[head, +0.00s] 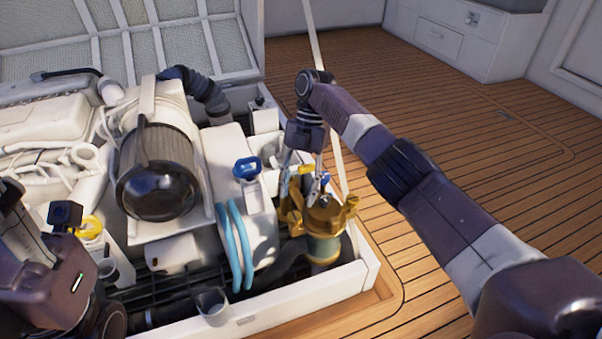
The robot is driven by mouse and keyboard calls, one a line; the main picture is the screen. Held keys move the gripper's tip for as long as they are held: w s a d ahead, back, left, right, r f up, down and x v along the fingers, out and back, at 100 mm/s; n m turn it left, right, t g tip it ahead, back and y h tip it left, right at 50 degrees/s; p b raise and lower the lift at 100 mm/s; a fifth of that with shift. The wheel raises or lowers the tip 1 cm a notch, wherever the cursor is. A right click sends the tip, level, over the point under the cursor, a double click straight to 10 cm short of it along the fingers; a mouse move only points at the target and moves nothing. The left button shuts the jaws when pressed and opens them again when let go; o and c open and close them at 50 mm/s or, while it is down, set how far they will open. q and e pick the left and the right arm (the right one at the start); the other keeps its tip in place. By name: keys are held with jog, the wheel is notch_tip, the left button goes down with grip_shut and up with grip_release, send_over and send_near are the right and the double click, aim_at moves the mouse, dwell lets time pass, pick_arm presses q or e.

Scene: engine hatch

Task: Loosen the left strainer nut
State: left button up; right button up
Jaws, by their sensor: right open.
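The brass-topped strainer (323,227) stands upright at the right front corner of the engine hatch. Its body below the brass top looks greenish and partly clear. Brass lugs or nuts stick up at its sides; the left strainer nut (292,208) seems to be at the left of the top, partly hard to make out. My right gripper (305,192) points down just above the strainer top, with its fingers apart and nothing seen between them. I cannot tell whether a finger touches the brass. My left arm is at the lower left edge; its gripper fingers do not show.
A blue-handled valve (247,169) and light blue hoses (236,246) are left of the strainer. A black cylindrical filter (157,171) and white engine parts fill the hatch. The white hatch rim (366,252) runs close by the strainer. The wooden deck (420,120) is clear.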

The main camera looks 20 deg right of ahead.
jog(key=v, duration=0.6)
jog(key=shift+r, duration=0.1)
dwell(0.6)
